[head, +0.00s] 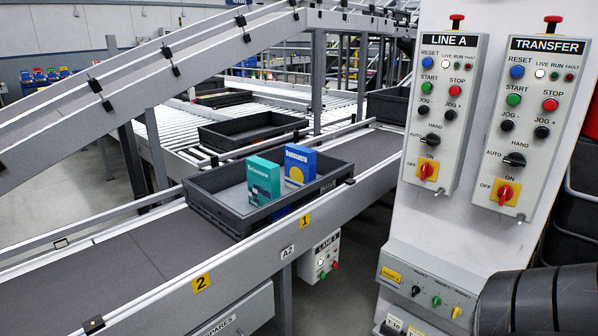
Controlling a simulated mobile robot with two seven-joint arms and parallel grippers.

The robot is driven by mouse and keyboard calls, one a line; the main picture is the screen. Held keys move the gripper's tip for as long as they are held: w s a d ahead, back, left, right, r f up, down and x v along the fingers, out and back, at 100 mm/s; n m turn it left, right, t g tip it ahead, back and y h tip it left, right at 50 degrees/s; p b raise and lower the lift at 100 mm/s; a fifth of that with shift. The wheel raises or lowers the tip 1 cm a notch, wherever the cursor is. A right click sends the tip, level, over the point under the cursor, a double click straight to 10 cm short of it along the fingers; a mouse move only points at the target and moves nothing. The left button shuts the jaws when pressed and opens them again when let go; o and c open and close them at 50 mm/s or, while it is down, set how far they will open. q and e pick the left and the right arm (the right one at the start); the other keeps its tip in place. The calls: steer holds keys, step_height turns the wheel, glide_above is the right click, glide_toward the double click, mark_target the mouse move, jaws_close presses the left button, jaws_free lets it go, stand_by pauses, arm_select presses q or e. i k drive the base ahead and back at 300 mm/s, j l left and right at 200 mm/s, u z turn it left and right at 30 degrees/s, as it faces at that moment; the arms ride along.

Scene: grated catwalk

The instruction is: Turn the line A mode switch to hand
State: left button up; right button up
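The LINE A panel (440,115) is a light grey box on the white column at the right. Its mode switch (431,139) is a black knob low on the panel, between the jog buttons and the yellow-backed red rotary switch. AUTO is printed at its left and HAND above it. The knob's handle seems to point left, toward AUTO; it is small in this view. Nothing touches it. A dark rounded part at the bottom right seems to be my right arm, with no fingers showing. Neither gripper is in view.
A similar TRANSFER panel (533,125) with its own mode switch is close at the right. A lower control box (428,287) juts out below. A conveyor (130,262) at the left carries a grey tray (215,208) with two boxes. The space before LINE A looks clear.

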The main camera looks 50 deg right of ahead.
mark_target(432, 140)
steer(key=z, duration=2.3)
